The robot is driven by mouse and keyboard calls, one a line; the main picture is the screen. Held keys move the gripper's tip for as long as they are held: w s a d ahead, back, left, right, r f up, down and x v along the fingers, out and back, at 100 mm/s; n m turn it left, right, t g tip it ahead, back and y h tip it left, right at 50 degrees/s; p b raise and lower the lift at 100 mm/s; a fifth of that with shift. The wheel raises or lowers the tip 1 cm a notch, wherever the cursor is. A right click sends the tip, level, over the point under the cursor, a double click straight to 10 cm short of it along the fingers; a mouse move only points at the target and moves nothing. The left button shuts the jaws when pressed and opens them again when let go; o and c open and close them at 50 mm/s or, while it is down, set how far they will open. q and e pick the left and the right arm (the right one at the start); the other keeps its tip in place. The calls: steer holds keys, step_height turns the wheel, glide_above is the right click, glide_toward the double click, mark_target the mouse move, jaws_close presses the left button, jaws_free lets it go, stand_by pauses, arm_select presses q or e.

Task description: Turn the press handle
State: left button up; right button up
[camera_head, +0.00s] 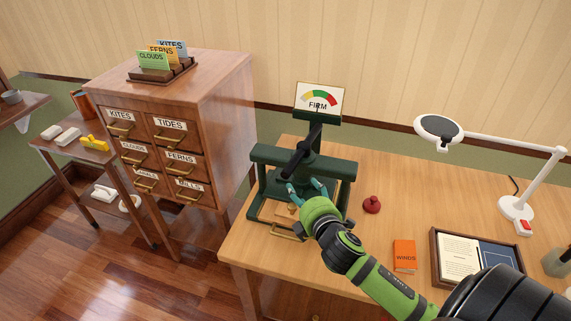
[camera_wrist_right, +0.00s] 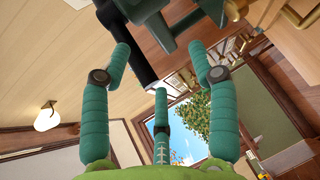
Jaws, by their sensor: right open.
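The dark green press (camera_head: 342,170) stands at the left end of the wooden desk. Its black handle (camera_head: 301,151) is a bar lying slantwise across the top, below a dial sign (camera_head: 320,100) marked FIRM. My right gripper (camera_head: 304,186) is open, its teal fingers spread at the front of the press, just below the handle in the picture. In the right wrist view the black handle (camera_wrist_right: 137,62) passes by the fingertips, close to the left finger; I cannot tell whether they touch. My left gripper is in neither view.
A red knobbed stamp (camera_head: 372,205), an orange book (camera_head: 404,255) and a framed tray (camera_head: 436,242) lie right of the press. A white lamp (camera_head: 516,208) stands at the right. A drawer cabinet (camera_head: 225,125) stands to the left. Desk space behind the stamp is clear.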

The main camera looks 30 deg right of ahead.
mark_target(292, 167)
steer(key=r, duration=0.1)
steer(key=w+r+n+t, duration=0.1)
steer(key=r+n, duration=0.1)
steer(key=r, duration=0.1)
steer(key=shift+w+a, duration=0.25)
steer(key=shift+w+r, duration=0.1)
steer(key=shift+w, duration=0.25)
steer(key=p+x, duration=0.1)
steer(key=x, duration=0.3)
steer(key=shift+w+d, duration=0.2)
steer(key=shift+w, duration=0.15)
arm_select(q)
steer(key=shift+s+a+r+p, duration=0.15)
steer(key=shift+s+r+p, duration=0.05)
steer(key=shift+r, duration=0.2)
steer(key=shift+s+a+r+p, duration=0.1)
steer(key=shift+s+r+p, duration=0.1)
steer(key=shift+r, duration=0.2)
arm_select(e)
steer(key=shift+x, duration=0.8)
jaws_close()
